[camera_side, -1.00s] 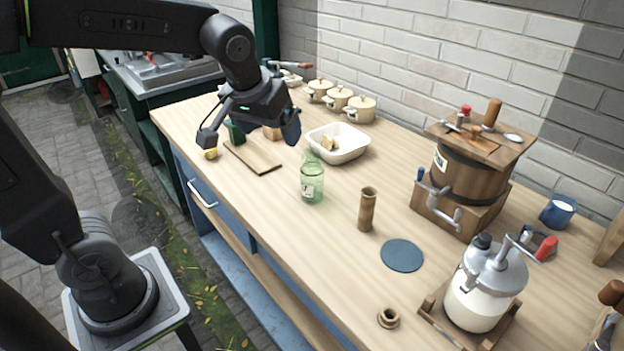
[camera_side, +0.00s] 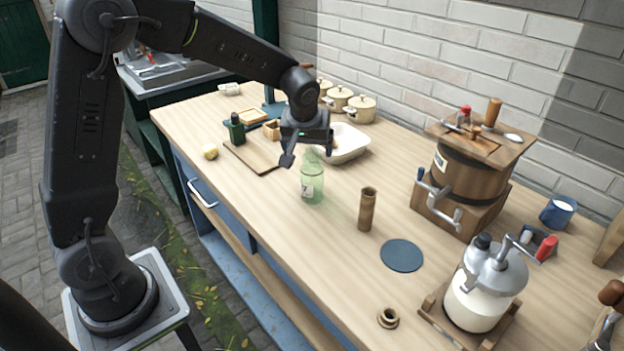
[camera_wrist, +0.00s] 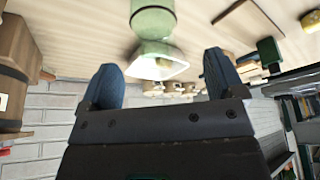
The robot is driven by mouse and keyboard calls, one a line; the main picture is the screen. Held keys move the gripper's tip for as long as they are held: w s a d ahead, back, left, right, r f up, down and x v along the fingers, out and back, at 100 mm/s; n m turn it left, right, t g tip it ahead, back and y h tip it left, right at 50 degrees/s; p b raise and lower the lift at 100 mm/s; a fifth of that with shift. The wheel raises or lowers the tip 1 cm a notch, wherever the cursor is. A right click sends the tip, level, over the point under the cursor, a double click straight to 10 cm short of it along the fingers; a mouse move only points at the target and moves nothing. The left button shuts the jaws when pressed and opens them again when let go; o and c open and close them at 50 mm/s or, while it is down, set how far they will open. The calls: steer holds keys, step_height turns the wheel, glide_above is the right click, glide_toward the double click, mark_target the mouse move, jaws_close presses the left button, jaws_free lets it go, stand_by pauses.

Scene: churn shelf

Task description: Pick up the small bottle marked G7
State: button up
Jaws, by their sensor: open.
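A pale green glass bottle (camera_side: 313,186) stands upright near the middle of the counter. It has a small white label whose mark is too small to read surely. My gripper (camera_side: 307,152) is open and empty, above and just behind this bottle in the side view. In the wrist view, the green bottle (camera_wrist: 152,22) shows large at the top, beyond the gap between the open fingers of my gripper (camera_wrist: 163,80). A smaller dark green bottle (camera_side: 236,129) stands farther left by the cutting board; no label shows on it.
A white basin (camera_side: 352,146) sits close behind my gripper. A cutting board (camera_side: 252,157) lies to the left. A brown wooden cylinder (camera_side: 367,210) stands right of the pale bottle, near a blue round mat (camera_side: 402,255). A wooden churn (camera_side: 468,168) and a glass churn (camera_side: 480,295) stand at right.

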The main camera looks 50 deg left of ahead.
mark_target(311, 159)
steer(key=x, duration=0.5)
steer(key=shift+w+d+f, duration=0.2)
steer(key=shift+d+f, duration=0.05)
steer(key=shift+f, duration=0.1)
steer(key=c, duration=1.3)
